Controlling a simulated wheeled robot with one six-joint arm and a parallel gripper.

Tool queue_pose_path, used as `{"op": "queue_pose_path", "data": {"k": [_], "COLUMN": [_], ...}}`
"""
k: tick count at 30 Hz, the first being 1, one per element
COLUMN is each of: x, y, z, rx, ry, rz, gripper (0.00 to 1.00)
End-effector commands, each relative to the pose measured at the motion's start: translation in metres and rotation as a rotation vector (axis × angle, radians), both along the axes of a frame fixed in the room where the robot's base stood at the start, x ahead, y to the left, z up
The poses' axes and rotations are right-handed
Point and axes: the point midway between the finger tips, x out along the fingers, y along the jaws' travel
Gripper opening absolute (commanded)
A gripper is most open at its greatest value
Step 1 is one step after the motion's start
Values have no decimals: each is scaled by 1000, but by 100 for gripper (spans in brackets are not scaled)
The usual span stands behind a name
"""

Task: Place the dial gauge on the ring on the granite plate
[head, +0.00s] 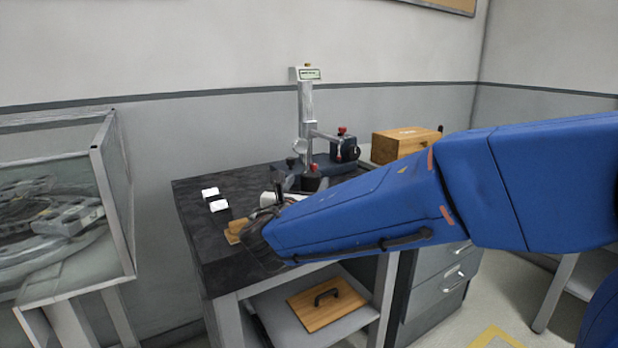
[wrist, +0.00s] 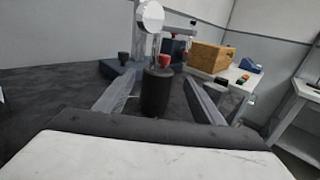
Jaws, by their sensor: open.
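A round pale dial gauge (wrist: 150,16) shows at the top of the wrist view, on a thin grey stem. It also shows in the head view (head: 300,146), by the column of a stand. A dark cylinder (wrist: 156,92) stands below the dial; I cannot tell whether they are joined. My gripper (wrist: 160,88) is open, with one finger on each side of the cylinder and visible gaps. In the head view my gripper (head: 281,192) is partly hidden by my blue arm, over the dark granite plate (head: 198,240). I cannot make out the ring for certain.
Two white pieces (head: 210,192) lie on the plate near a small wooden piece (head: 236,231). A glass-sided case (head: 112,195) stands at left.

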Motion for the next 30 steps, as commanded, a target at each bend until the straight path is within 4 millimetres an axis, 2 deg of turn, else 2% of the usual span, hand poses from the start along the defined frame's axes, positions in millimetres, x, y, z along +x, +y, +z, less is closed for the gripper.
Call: {"op": "queue_pose_path", "data": {"k": [1,9,18,24,30], "x": [-10,-56,-99,-114,-117], "y": [3,12,20,23,22], "z": [1,1,0,0,0], "rx": [1,1,0,1,0], "ry": [-1,-1,0,-1,-1], "rz": [4,3,3,2,0], "gripper": [62,62,62,62,62]}}
